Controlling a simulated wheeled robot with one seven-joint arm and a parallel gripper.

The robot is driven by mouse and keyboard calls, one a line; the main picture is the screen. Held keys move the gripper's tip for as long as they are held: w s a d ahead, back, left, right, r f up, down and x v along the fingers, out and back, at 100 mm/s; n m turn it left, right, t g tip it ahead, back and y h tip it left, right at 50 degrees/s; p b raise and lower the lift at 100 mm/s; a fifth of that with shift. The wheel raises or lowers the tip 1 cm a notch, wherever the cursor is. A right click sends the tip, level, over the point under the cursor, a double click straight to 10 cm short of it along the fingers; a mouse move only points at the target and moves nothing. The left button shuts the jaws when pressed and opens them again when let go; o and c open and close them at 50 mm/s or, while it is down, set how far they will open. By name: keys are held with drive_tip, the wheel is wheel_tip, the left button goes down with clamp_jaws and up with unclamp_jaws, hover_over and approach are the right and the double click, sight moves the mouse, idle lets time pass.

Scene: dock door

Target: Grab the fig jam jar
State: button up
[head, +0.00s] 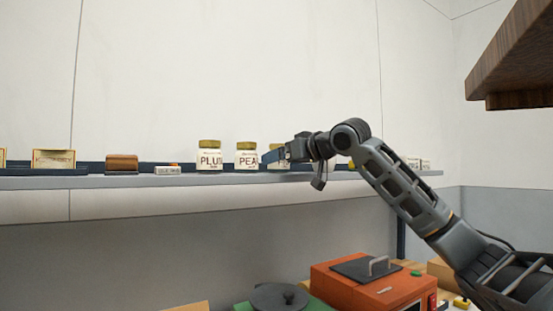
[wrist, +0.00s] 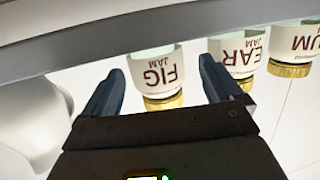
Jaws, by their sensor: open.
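The fig jam jar is a white-labelled jar with a gold lid, shown upside down in the wrist view (wrist: 158,80). It stands on the shelf, between the two fingers of my gripper (wrist: 161,64) as seen there, with a gap on each side. My gripper is open and empty. In the head view my gripper (head: 275,155) is at the shelf and hides most of the fig jar. I cannot tell how deep the jar sits between the fingers.
The pear jar (head: 247,156) and plum jar (head: 209,155) stand in a row beside the fig jar on the grey shelf (head: 120,183). A rounded white object (wrist: 30,125) is on the wrist view's left. A red machine (head: 365,285) stands below.

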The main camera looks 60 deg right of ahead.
drive_tip(key=p+x, duration=0.1)
drive_tip(key=x, duration=0.3)
drive_tip(key=shift+w+d+f, duration=0.1)
drive_tip(key=shift+d+f, duration=0.1)
drive_tip(key=c, duration=1.3)
drive_tip(key=shift+o, duration=0.2)
drive_tip(key=shift+r, duration=0.1)
